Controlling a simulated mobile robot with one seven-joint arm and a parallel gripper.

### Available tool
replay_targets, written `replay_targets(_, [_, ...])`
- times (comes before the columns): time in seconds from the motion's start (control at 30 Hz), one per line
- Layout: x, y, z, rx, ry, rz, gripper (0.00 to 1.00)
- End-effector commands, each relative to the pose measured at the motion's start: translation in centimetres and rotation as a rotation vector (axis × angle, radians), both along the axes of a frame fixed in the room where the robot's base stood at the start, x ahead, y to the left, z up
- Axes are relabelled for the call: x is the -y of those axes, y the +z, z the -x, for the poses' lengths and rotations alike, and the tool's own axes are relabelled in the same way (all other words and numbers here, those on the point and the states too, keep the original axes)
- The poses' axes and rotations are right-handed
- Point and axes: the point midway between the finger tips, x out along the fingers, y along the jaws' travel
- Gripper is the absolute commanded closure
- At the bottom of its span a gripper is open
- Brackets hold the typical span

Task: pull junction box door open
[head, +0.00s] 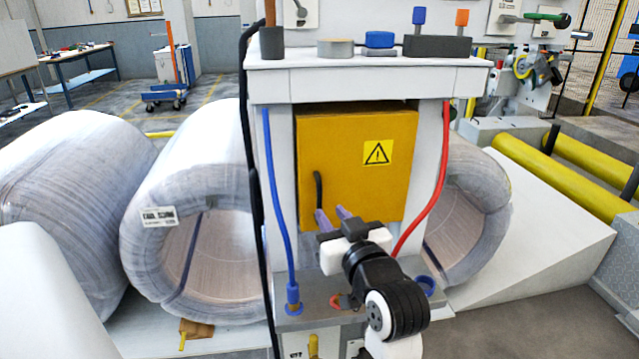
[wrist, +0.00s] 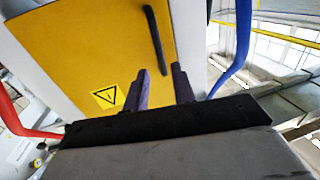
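The junction box door (head: 345,180) is a yellow-orange panel with a warning triangle, and it looks closed. Its dark vertical handle (head: 318,188) is near the left edge. My gripper (head: 332,217) is in front of the door's lower left part, by the handle's lower end. In the wrist view, the door (wrist: 100,60) fills the upper left and the handle (wrist: 155,40) stands above my gripper (wrist: 160,88). The two purple fingers are apart with a gap between them. The handle's lower end reaches close to the fingertips; I cannot tell whether it touches either finger.
A blue cable (head: 275,200) hangs left of the door and a red cable (head: 437,185) right of it. A white shelf (head: 370,78) with small tools is above. Wrapped coils (head: 190,210) stand behind on both sides.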

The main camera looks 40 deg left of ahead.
Motion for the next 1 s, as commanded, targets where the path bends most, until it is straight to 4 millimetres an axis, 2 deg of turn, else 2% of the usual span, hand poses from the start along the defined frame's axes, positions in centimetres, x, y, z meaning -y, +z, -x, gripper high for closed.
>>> replay_targets(0.03, [-1.2, 0.1, -0.4, -0.001, 0.007, 0.003, 0.74])
replay_targets(0.1, [-2.5, 0.1, -1.2, 0.000, 0.005, 0.002, 0.74])
replay_targets(0.3, [-5.1, 0.1, -2.7, 0.000, 0.004, 0.001, 0.74])
replay_targets(0.5, [-6.2, -0.1, -3.4, 0.000, 0.002, 0.001, 0.74])
replay_targets(0.77, [-6.3, -0.1, -3.4, 0.002, 0.002, 0.001, 0.74])
replay_targets(0.97, [-6.2, -0.1, -3.4, 0.002, 0.002, 0.001, 0.99])
replay_targets(1.0, [-6.2, -0.1, -3.4, 0.002, 0.002, 0.001, 1.00])
